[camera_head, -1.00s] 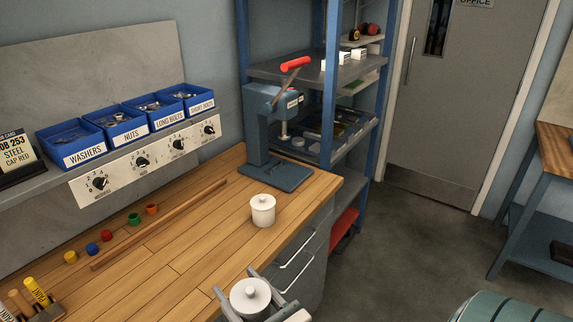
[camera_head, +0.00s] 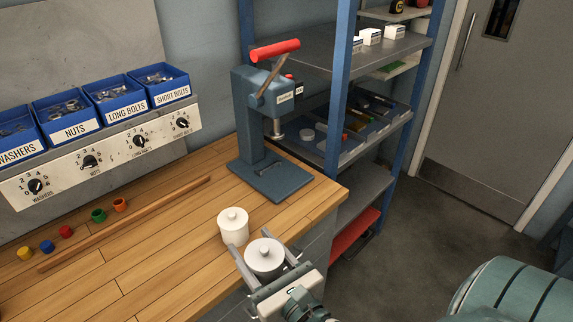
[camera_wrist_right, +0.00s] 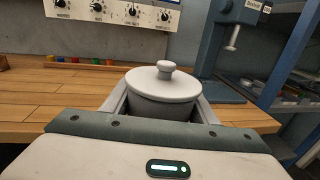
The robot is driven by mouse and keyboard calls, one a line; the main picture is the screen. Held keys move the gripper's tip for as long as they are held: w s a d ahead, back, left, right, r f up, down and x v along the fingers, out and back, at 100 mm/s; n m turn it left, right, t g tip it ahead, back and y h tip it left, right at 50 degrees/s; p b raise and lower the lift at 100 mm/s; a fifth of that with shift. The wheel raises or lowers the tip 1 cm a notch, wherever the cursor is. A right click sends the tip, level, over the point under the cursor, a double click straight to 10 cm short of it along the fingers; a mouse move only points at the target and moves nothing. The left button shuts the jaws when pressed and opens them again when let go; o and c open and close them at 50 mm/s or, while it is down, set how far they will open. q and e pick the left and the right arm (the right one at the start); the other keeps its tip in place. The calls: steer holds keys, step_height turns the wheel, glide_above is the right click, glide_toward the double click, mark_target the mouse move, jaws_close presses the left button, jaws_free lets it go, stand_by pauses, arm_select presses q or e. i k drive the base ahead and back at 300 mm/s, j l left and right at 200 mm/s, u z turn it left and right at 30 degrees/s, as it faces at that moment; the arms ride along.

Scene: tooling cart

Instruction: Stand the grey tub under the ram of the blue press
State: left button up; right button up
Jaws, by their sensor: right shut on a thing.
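The grey tub (camera_head: 265,258) has a pale lid with a round knob. My right gripper (camera_head: 262,252) is shut on it, one finger on each side, and holds it upright near the bench's right edge. In the right wrist view the tub (camera_wrist_right: 162,100) sits between the fingers (camera_wrist_right: 161,103). The blue press (camera_head: 257,130) stands at the bench's far right corner, beyond the tub. Its ram (camera_head: 277,128) hangs above a flat base (camera_head: 270,182) that is clear. The press also shows in the wrist view (camera_wrist_right: 212,60). My left gripper is out of view.
A white lidded tub (camera_head: 233,226) stands on the bench just beyond and left of the held tub. A long wooden strip (camera_head: 130,222) and several coloured caps (camera_head: 66,232) lie to the left. A blue-posted shelf (camera_head: 345,110) stands behind and right of the press.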

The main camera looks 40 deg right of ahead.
mark_target(278, 175)
steer(key=i+l+u, duration=0.1)
steer(key=l+u, duration=0.15)
steer(key=l, duration=1.5)
